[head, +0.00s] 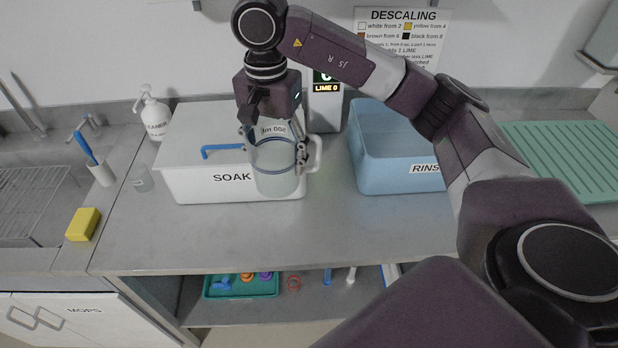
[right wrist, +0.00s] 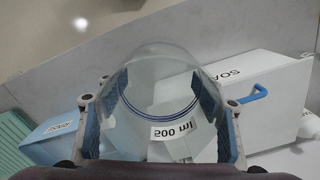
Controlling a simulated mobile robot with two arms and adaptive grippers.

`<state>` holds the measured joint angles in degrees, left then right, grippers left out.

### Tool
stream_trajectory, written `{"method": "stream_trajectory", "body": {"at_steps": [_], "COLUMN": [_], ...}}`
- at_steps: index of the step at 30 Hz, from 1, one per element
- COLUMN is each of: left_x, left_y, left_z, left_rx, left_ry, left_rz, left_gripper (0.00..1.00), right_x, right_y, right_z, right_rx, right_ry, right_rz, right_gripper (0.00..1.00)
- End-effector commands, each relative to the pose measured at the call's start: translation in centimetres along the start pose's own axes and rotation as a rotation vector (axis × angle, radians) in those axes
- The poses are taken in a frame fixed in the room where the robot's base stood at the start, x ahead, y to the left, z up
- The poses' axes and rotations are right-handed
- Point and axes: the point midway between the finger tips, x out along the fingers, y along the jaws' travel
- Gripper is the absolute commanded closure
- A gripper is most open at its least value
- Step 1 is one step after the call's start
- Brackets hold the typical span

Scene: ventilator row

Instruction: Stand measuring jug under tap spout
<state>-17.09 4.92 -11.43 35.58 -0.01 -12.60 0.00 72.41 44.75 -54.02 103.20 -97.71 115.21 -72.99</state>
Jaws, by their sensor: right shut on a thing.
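The measuring jug (head: 275,178) is clear, with a blue line and a "500 ml" label. My right gripper (head: 275,142) is shut on it, one finger on each side. The jug is upright in front of the right part of the SOAK bin, apparently above the worktop. The right wrist view shows the jug (right wrist: 160,95) between the blue finger pads of my right gripper (right wrist: 160,112). A grey tap (head: 22,105) is partly in view at the far left, over the sink; its spout end is hard to make out. My left gripper is not in view.
The white SOAK bin (head: 185,165) and blue RINSE bin (head: 385,165) stand on the worktop. A white bottle (head: 152,117), a brush cup (head: 101,172), a small clear cup (head: 141,180) and a yellow sponge (head: 83,224) are at left. The front worktop strip (head: 230,236) is clear.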

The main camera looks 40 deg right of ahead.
Motion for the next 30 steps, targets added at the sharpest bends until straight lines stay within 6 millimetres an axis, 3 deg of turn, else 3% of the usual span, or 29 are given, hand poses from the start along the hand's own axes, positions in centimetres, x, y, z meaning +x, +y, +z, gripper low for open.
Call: {"method": "stream_trajectory", "body": {"at_steps": [8, 18, 30], "left_x": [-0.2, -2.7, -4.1], "left_y": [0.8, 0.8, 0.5], "left_z": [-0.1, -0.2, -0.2], "left_rx": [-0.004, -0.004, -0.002], "left_ry": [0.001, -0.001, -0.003], "left_rz": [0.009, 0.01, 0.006], "left_gripper": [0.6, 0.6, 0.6], "right_x": [5.2, 12.8, 17.5], "right_y": [0.2, 0.2, 0.1], "right_z": [0.2, 0.2, 0.2], "right_rx": [-0.003, -0.003, -0.004], "right_ry": [-0.006, -0.004, -0.004], "right_rz": [0.005, 0.006, 0.004], "right_gripper": [0.64, 0.63, 0.64]}}
